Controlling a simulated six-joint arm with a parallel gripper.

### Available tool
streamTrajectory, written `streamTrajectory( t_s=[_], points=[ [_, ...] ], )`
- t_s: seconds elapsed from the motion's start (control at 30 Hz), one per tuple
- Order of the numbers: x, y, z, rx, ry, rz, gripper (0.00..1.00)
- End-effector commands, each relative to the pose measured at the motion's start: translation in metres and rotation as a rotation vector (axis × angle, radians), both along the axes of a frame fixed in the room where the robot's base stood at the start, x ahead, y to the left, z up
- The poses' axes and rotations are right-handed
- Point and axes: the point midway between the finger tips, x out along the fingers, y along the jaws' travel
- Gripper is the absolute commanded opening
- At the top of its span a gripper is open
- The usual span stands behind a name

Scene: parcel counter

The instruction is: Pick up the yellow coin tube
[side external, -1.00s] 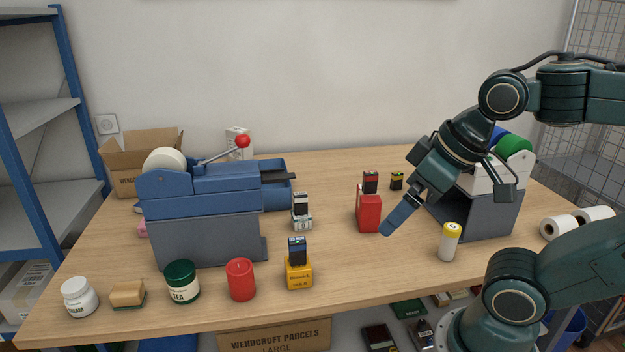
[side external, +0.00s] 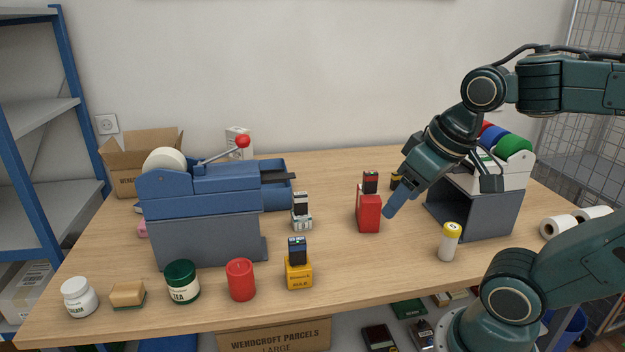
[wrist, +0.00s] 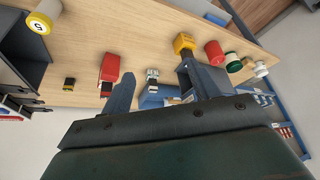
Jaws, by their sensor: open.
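The yellow coin tube (side external: 449,243) is a pale upright cylinder with a yellow cap, standing on the table at the right front. In the wrist view its yellow end, marked with a 5, shows at the top left corner (wrist: 40,22). My gripper (side external: 396,202) is above the table, up and to the left of the tube and apart from it, tilted down to the left. In the wrist view its two fingers (wrist: 157,72) are spread with nothing held between them.
A red box (side external: 369,214) with a dark item on top stands just left of my fingers. A grey open-fronted dispenser (side external: 482,210) stands close behind the tube, to its right. A yellow box (side external: 299,273) and a red candle (side external: 240,280) stand further left. Table left of the tube is clear.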

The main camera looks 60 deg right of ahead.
Motion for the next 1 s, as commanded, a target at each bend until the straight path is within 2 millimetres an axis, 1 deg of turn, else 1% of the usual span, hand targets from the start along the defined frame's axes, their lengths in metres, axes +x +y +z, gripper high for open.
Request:
streamTrajectory(
  t_s=[0.03,0.23,0.47,0.63,0.77,0.9,1.0],
  points=[
    [0.002,-0.009,-0.002,0.007,0.019,-0.051,0.61],
    [0.008,-0.045,-0.008,0.042,0.088,-0.259,0.61],
    [0.006,-0.090,-0.019,0.095,0.162,-0.505,0.61],
    [-0.003,-0.125,-0.028,0.140,0.213,-0.684,0.61],
    [-0.014,-0.151,-0.037,0.180,0.251,-0.823,0.61],
    [-0.029,-0.178,-0.046,0.227,0.287,-0.969,0.61],
    [-0.041,-0.193,-0.053,0.259,0.308,-1.060,0.61]
  ],
)
